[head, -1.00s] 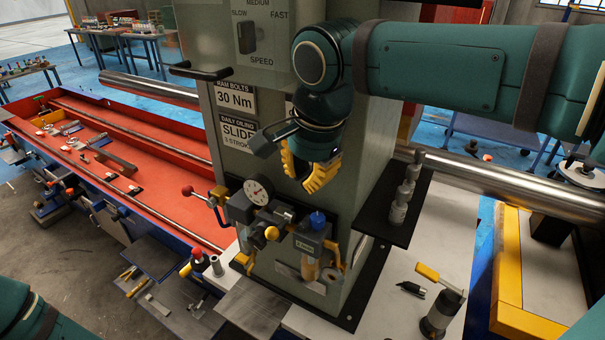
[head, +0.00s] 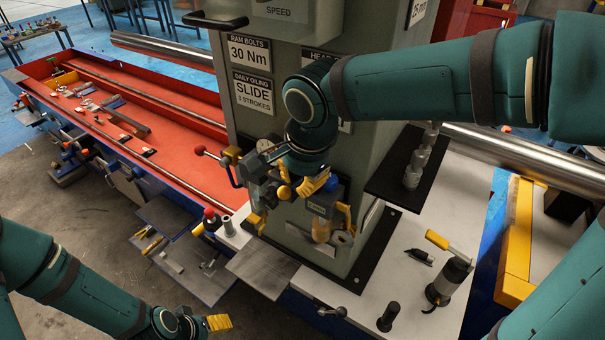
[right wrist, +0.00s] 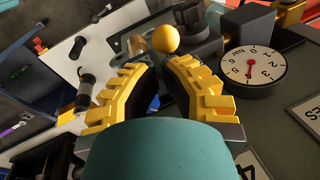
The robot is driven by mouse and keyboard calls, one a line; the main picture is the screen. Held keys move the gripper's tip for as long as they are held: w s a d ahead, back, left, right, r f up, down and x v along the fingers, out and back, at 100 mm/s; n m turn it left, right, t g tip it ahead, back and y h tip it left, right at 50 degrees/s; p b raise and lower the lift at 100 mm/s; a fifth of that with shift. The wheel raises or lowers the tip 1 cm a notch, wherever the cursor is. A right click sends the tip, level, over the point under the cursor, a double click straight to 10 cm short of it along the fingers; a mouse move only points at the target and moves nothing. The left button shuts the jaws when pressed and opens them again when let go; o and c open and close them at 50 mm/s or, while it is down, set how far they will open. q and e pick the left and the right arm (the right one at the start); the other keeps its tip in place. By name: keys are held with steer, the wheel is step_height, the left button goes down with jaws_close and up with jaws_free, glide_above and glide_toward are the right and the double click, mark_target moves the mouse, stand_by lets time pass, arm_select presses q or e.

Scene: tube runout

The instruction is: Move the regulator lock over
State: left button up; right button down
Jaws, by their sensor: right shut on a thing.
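A yellow ball knob (head: 284,192), which I take as the regulator lock, also shows in the right wrist view (right wrist: 166,39). My right gripper (head: 302,187) is at this knob, its yellow fingers (right wrist: 158,62) closed in around it with the ball just at their tips. The exact contact is hidden. My left gripper (head: 218,322) is low in the head view, away from the regulator; its opening does not show clearly.
A black shelf (head: 400,180) with metal cylinders juts out on the right. A dark cylindrical tool (head: 450,280) and a yellow-handled item stand on the white table top (head: 370,290). A red tray bed (head: 170,115) runs left.

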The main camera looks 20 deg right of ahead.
arm_select(q)
steer(key=shift+f, duration=0.1)
step_height(320, 180, down, 3)
steer(key=b, duration=0.2)
steer(key=shift+b, duration=0.35)
arm_select(e)
steer(key=shift+s+a+f, duration=0.15)
steer(key=shift+a+f, duration=0.25)
steer(key=shift+f, duration=0.25)
steer(key=shift+r, duration=0.1)
arm_select(q)
steer(key=r+p, duration=0.1)
steer(key=r, duration=0.1)
steer(key=s+r+p, duration=0.1)
steer(key=r+p, duration=0.1)
steer(key=shift+s+a, duration=0.15)
steer(key=shift+s, duration=0.05)
arm_select(e)
steer(key=v, duration=1.3)
steer(key=shift+d, duration=0.35)
